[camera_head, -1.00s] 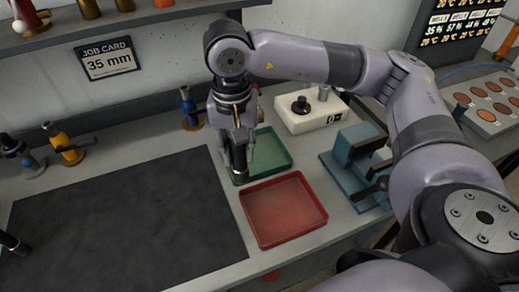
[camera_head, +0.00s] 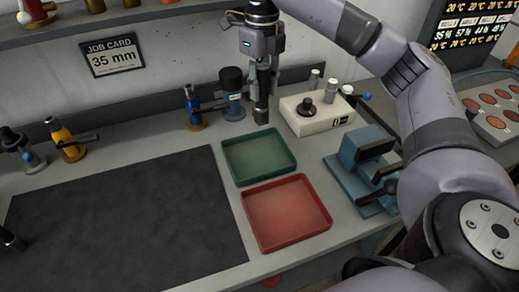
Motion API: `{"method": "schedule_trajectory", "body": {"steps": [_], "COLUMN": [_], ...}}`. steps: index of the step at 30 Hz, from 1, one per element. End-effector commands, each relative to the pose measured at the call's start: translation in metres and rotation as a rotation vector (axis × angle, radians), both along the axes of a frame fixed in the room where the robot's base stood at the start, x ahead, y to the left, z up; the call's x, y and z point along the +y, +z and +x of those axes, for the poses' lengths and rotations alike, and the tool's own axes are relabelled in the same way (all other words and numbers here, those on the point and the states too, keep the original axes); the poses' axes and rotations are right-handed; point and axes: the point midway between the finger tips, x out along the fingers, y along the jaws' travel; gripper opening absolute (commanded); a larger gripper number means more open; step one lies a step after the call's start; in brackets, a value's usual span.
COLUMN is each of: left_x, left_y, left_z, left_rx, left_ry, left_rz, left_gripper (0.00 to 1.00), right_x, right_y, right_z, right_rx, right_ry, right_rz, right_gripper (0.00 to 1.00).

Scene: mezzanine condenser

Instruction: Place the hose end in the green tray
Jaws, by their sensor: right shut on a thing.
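The green tray (camera_head: 230,168) lies on the bench behind the red tray and looks empty. My right gripper (camera_head: 262,82) points down above the bench, beyond the far edge of the green tray. It is shut on a dark upright cylindrical piece (camera_head: 261,108), which seems to be the hose end. The piece hangs above the bench just behind the tray and is not inside it. The fingers hide its upper part. My left gripper is not clearly in view.
The red tray (camera_head: 248,225) stands in front of the green one. A white box with a black knob (camera_head: 318,120) and a blue vise-like tool (camera_head: 350,180) are on the right. A dark mat (camera_head: 130,220) covers the left.

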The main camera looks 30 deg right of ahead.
Motion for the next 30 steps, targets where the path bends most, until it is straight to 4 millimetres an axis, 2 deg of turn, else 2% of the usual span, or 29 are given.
{"method": "schedule_trajectory", "body": {"steps": [3, 12, 15, 20, 27, 30], "left_x": [-0.001, 0.001, 0.002, 0.005, 0.006, 0.006], "left_y": [0.007, 0.023, 0.025, 0.027, 0.036, 0.036], "left_z": [-0.001, -0.005, -0.007, -0.008, -0.008, -0.008], "left_rx": [0.001, 0.008, 0.011, 0.014, 0.014, 0.014], "left_ry": [0.000, 0.000, 0.001, 0.002, 0.004, 0.004], "left_rz": [-0.001, 0.001, 0.002, 0.006, 0.008, 0.008], "left_gripper": [0.00, 0.00, 0.00, 0.00, 0.00, 0.00], "right_x": [-0.001, 0.000, 0.000, 0.000, 0.000, 0.000], "right_y": [-0.032, -0.107, -0.123, -0.136, -0.169, -0.175], "right_z": [-0.002, -0.001, -0.001, 0.000, 0.000, 0.000], "right_rx": [0.007, 0.004, 0.002, 0.001, 0.002, 0.000], "right_ry": [0.002, 0.003, 0.004, 0.004, 0.005, 0.005], "right_rz": [-0.003, -0.001, 0.001, 0.000, 0.000, 0.000], "right_gripper": [0.00, 0.00, 0.00, 0.00, 0.00, 0.00]}}
